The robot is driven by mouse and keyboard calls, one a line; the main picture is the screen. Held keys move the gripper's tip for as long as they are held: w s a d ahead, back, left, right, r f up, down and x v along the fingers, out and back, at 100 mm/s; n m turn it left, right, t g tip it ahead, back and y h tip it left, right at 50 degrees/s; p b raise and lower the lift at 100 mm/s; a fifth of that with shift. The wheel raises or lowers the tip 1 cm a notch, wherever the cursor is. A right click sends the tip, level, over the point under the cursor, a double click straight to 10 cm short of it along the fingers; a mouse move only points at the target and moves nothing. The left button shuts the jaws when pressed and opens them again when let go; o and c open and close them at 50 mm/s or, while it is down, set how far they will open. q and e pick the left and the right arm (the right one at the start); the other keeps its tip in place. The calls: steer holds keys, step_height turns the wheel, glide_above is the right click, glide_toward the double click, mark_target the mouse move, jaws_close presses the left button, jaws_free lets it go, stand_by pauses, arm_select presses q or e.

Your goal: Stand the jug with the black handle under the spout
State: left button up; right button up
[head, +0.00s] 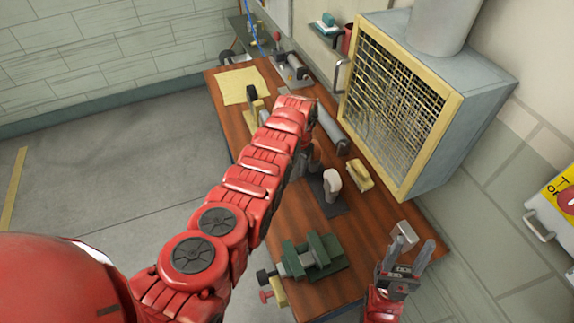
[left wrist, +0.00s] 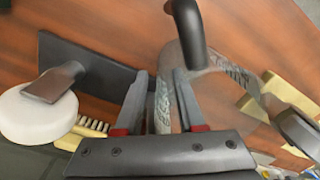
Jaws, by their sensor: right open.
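In the left wrist view a clear glass-like jug with a black handle (left wrist: 190,35) lies beyond and between my left gripper's fingers (left wrist: 160,80). Its body is see-through and blurs into the wood, so I cannot tell whether the fingers press on it. In the head view my left arm hides most of that gripper (head: 303,160). A white rounded thing (left wrist: 38,115) with a dark wedge-shaped part (left wrist: 52,84) is left of the fingers, beside a black plate (left wrist: 90,68); I cannot tell whether the wedge is the spout. My right gripper (head: 403,258) is open near the bench's front right.
The wooden bench (head: 375,225) carries a green vise (head: 312,258), a brush (head: 358,175) and a grey cylinder (head: 332,130). A small grey block (head: 403,237) is by my right fingers. A caged vent box (head: 400,110) overhangs the right edge.

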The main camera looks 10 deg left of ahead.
arm_select(q)
jaws_close()
stand_by(1.4)
